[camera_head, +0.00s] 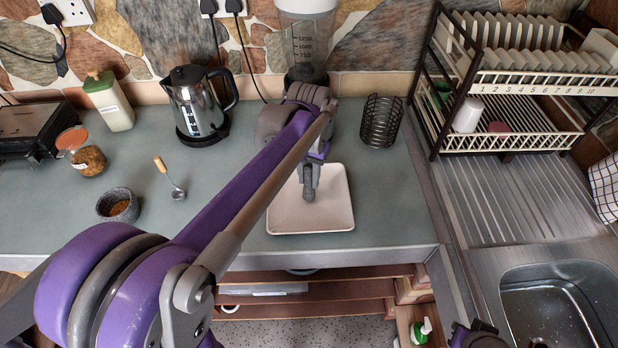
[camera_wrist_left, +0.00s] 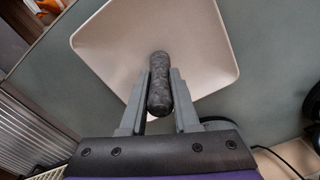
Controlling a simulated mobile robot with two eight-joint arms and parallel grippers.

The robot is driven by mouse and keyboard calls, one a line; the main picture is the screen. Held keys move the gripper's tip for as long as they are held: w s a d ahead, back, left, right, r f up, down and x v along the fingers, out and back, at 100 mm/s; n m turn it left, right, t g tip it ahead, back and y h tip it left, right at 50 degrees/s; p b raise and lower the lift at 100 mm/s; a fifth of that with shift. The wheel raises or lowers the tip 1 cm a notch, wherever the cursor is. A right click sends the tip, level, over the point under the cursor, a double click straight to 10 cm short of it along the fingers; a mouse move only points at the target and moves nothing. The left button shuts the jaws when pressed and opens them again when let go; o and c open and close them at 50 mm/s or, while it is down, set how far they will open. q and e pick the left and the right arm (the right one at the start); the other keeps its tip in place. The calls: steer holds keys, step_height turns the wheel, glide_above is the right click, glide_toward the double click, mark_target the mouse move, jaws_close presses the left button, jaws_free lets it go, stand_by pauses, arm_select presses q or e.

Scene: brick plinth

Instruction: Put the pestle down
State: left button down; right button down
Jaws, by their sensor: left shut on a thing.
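The pestle (camera_head: 309,192) is a short dark grey stone rod with rounded ends. My left gripper (camera_head: 309,172) is shut on it, above the pale square plate (camera_head: 335,216). In the left wrist view the pestle (camera_wrist_left: 159,88) sits between the two grey fingers of the left gripper (camera_wrist_left: 160,95), with the plate (camera_wrist_left: 200,35) behind it. I cannot tell whether the pestle's lower end touches the plate. The stone mortar (camera_head: 118,205), with brown contents, stands on the counter to the left. My right gripper's fingers are not in view.
A small wooden-handled spoon (camera_head: 170,180) lies between mortar and plate. A kettle (camera_head: 195,103), a blender (camera_head: 306,40) and a dark wire holder (camera_head: 381,122) stand behind. A dish rack (camera_head: 510,90) and sink (camera_head: 550,305) are at right. Counter left of the plate is clear.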

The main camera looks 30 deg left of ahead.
arm_select(q)
steer(key=shift+f, duration=0.3)
steer(key=shift+f, duration=0.15)
steer(key=c, duration=0.6)
jaws_free()
steer(key=shift+c, duration=0.2)
